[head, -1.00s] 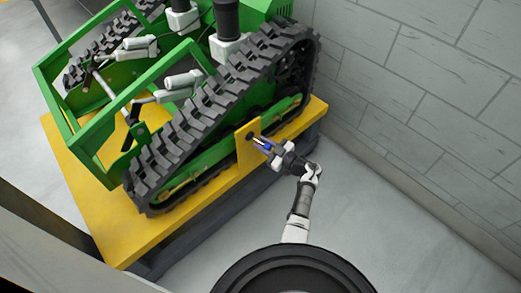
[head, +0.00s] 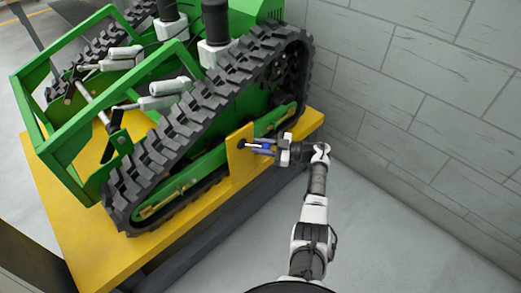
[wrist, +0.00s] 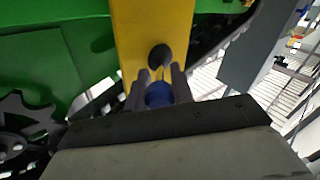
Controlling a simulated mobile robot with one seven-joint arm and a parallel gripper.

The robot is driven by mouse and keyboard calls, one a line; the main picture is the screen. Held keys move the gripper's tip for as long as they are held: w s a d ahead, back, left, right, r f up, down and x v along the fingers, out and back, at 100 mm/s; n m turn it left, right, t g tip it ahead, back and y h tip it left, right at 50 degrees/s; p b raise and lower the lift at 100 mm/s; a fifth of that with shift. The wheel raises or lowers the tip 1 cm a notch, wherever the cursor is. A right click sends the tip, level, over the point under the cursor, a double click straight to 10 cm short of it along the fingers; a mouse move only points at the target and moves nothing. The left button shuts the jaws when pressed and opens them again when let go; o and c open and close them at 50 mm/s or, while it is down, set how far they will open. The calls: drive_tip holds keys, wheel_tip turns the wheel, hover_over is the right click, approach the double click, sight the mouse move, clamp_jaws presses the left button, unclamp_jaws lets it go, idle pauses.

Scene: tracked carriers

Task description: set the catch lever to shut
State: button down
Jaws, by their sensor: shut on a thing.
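The catch lever (head: 256,146) is a short lever with a blue grip and a dark round pivot, on a yellow upright plate (head: 240,165) at the side of the green tracked carrier (head: 205,160). It points right from its pivot in the head view, nearly level. My gripper (head: 269,148) is shut on its blue grip. In the wrist view the blue grip (wrist: 159,95) sits between my two dark fingertips, with the black pivot (wrist: 160,56) just beyond on the yellow plate. Any shut or open marking cannot be made out.
The carrier stands on a yellow platform (head: 75,235) with dark sides. A grey block wall (head: 420,80) rises at the right. Grey floor (head: 390,240) lies clear between platform and wall. The black toothed track (head: 190,125) runs close above the lever.

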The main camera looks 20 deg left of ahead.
idle(0.3)
drive_tip(key=c, duration=1.2)
unclamp_jaws()
drive_tip(key=shift+a, duration=0.1)
drive_tip(key=w+d+b, duration=0.1)
drive_tip(key=d+b, duration=0.2)
drive_tip(key=d, duration=1)
drive_tip(key=shift+w+d, duration=0.35)
